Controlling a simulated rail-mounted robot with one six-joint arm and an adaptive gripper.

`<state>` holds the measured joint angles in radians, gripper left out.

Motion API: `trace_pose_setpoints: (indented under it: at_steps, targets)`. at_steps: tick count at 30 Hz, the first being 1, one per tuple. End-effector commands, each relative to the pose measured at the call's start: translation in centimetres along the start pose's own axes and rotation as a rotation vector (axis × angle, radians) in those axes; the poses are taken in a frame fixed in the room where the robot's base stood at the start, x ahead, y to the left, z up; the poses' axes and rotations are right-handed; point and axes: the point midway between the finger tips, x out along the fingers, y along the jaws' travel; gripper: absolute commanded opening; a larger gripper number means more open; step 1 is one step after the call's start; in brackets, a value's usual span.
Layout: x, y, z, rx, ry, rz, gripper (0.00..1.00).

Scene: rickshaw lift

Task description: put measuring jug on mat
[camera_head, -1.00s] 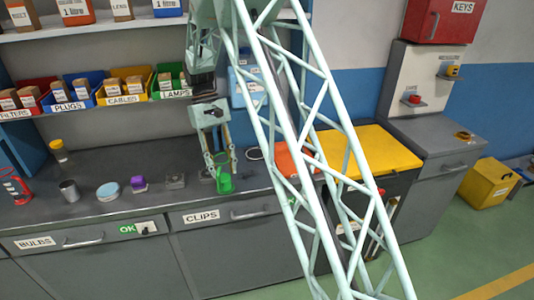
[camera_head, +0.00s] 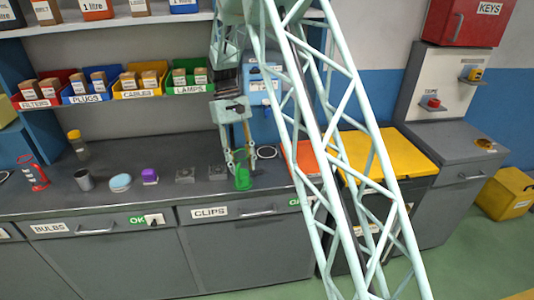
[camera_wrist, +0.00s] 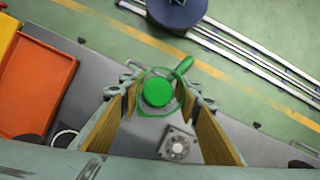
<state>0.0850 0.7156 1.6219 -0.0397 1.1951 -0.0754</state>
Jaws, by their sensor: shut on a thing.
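The measuring jug (camera_head: 242,178) is green with a clear wall, and its green handle shows at the upper right of it in the wrist view (camera_wrist: 182,67). My gripper (camera_head: 239,166) points down and is shut on the jug, with one finger on each side of it in the wrist view (camera_wrist: 158,98). The jug is upright near the counter's front edge; I cannot tell if its base touches the counter. The likely mat is a flat orange-red rectangle (camera_head: 304,158) on the counter, right of the jug, partly hidden by my arm. It shows at the left in the wrist view (camera_wrist: 35,85).
A yellow lid (camera_head: 385,153) is at the right.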

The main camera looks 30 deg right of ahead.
Motion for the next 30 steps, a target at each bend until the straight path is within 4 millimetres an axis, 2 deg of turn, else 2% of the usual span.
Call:
trace_pose_setpoints:
  at_steps: [5,11,21,30]
  targets:
    - [0.2,1.2,0.1,-0.055,-0.001,0.024,0.18]
    - [0.5,3.6,0.2,-0.187,-0.001,0.078,0.18]
    - [0.8,8.1,0.4,-0.490,-0.001,0.203,0.18]
    - [0.6,11.3,0.4,-0.784,-0.001,0.325,0.18]
